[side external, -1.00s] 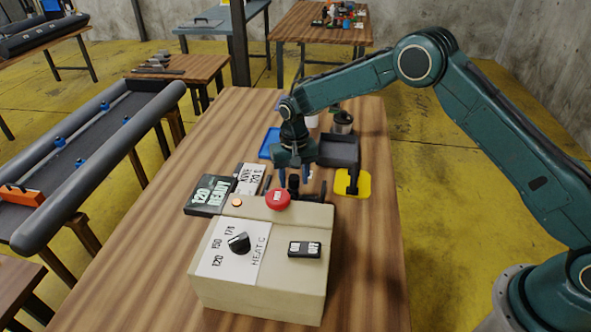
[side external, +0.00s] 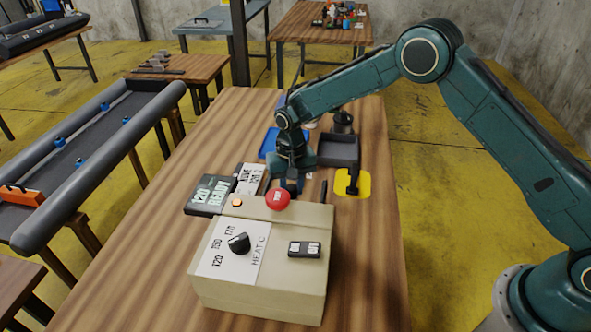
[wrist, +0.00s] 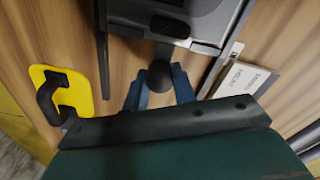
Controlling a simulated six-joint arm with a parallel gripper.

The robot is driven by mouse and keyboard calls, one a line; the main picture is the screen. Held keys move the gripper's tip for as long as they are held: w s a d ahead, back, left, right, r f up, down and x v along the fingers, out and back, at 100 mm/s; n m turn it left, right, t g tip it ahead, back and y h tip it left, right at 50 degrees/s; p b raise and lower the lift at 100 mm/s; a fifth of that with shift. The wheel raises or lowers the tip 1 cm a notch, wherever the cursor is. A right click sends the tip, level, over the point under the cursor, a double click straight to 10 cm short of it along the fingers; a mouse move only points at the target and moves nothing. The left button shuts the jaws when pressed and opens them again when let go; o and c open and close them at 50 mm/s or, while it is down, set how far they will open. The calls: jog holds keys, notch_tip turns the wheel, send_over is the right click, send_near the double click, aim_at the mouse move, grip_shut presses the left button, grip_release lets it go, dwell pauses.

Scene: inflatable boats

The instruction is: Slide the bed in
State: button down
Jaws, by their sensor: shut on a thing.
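The beige heater box (side external: 262,275) stands at the front of the table, with a dial, a rocker switch and a red button on it. The grey bed (wrist: 205,30) shows at the top of the wrist view, with a dark round knob (wrist: 160,76) on a short stem. My gripper (wrist: 160,88) has its blue fingers on both sides of this knob and is shut on it. In the side view my gripper (side external: 290,185) is low behind the box, which hides the bed and the fingertips' contact.
A dark rail (wrist: 103,65) runs along the left side. A yellow pad with a black handle (side external: 362,183) lies to the right. A grey tray (side external: 338,150) and blue tray (side external: 268,143) lie behind my gripper. A display reading 120 READY (side external: 209,194) and a white card (side external: 250,178) lie left.

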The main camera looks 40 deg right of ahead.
jog(key=c, duration=1.1)
grip_release()
jog(key=shift+c, duration=0.2)
jog(key=shift+r, duration=0.1)
notch_tip(320, 180, up, 14)
